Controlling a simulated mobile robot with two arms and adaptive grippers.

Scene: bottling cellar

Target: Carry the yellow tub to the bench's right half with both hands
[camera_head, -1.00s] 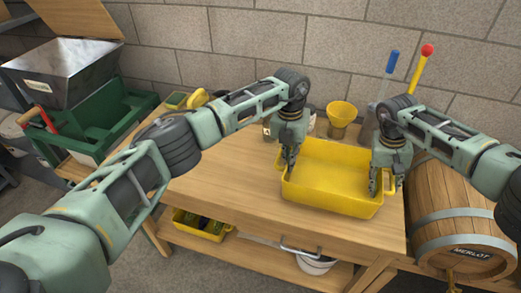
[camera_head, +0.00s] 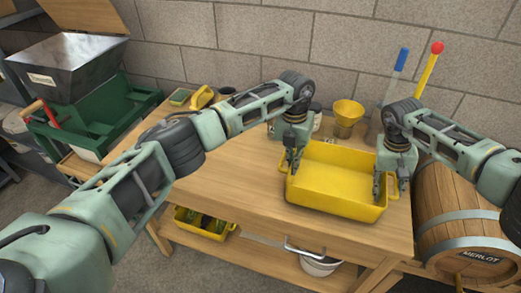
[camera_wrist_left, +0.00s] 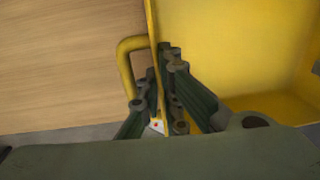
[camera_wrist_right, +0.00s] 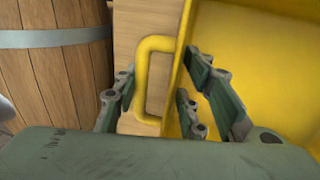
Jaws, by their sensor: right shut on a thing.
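The yellow tub (camera_head: 335,185) is an open, empty rectangular tray at the right end of the wooden bench (camera_head: 235,185). It looks level; I cannot tell whether its base touches the top. My left gripper (camera_head: 293,163) is at its left end, with fingers either side of the end wall by the handle (camera_wrist_left: 125,65), shut on it. My right gripper (camera_head: 390,188) is at the right end, shut on the tub, with fingers either side of the wall and handle (camera_wrist_right: 145,75). The right wrist view shows the tub's inside (camera_wrist_right: 275,60).
A yellow funnel (camera_head: 348,112) stands behind the tub. A blue-topped rod (camera_head: 401,60) and a red-knobbed yellow one (camera_head: 432,62) rise behind my right arm. The Merlot barrel (camera_head: 460,215) stands close to the right.

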